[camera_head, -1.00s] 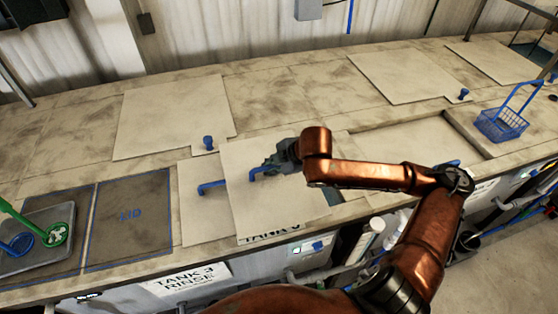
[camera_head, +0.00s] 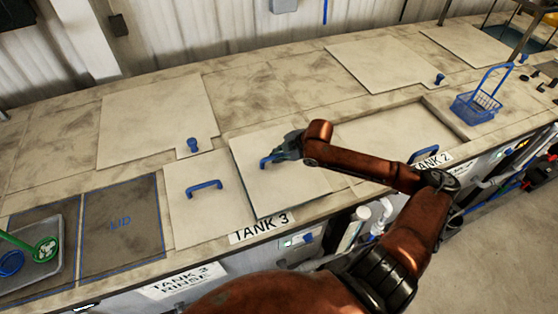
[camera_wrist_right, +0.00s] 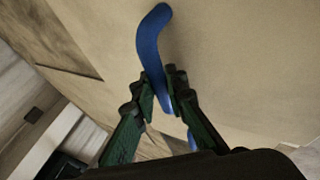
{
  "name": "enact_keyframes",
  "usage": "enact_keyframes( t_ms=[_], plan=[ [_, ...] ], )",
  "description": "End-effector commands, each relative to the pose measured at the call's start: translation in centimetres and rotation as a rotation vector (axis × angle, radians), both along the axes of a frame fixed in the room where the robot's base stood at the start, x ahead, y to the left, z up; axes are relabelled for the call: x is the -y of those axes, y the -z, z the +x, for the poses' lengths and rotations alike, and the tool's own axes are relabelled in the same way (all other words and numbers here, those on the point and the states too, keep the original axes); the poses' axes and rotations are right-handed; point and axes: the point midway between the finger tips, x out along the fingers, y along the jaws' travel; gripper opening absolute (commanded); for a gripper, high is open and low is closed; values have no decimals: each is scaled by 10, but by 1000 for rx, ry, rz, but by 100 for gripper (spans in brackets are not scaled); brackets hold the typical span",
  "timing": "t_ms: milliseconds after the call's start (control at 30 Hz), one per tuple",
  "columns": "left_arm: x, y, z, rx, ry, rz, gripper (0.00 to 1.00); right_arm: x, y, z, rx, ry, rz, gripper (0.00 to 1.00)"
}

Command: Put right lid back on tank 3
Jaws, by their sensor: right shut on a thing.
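The right lid (camera_head: 285,185) is a pale square panel with a blue handle (camera_head: 268,160). It lies over the counter above the TANK 3 label (camera_head: 262,226), just right of another pale lid (camera_head: 205,215) with its own blue handle (camera_head: 204,188). My right gripper (camera_head: 280,155) is shut on the right lid's handle. In the right wrist view the green fingers (camera_wrist_right: 165,98) close around the blue handle (camera_wrist_right: 152,50). Whether the lid is fully seated or slightly raised I cannot tell. My left gripper is not in view.
A blue-outlined LID mat (camera_head: 122,245) and a grey tray (camera_head: 45,278) with green and blue tools are at the left. A blue basket (camera_head: 478,106) stands at the right. Larger pale panels (camera_head: 150,118) lie behind.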

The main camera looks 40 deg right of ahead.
Motion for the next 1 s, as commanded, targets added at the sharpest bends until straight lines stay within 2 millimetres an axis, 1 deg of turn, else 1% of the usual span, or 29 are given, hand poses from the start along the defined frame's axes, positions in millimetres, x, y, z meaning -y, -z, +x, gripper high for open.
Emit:
enact_keyframes(
  t_ms=[167,267,400,500,733,767,1000],
  plan=[
    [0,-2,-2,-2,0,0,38,7,5,3,5,-1,-1,0],
    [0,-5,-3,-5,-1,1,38,14,15,4,4,1,1,0],
    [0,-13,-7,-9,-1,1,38,12,33,4,5,0,1,0],
    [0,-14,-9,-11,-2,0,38,12,40,4,6,-1,0,0],
    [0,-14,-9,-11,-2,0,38,12,43,4,6,-2,-2,0],
    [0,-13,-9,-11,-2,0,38,12,46,2,-1,-1,-2,14],
    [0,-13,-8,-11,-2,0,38,12,46,2,-1,-1,-2,30]
  ],
)
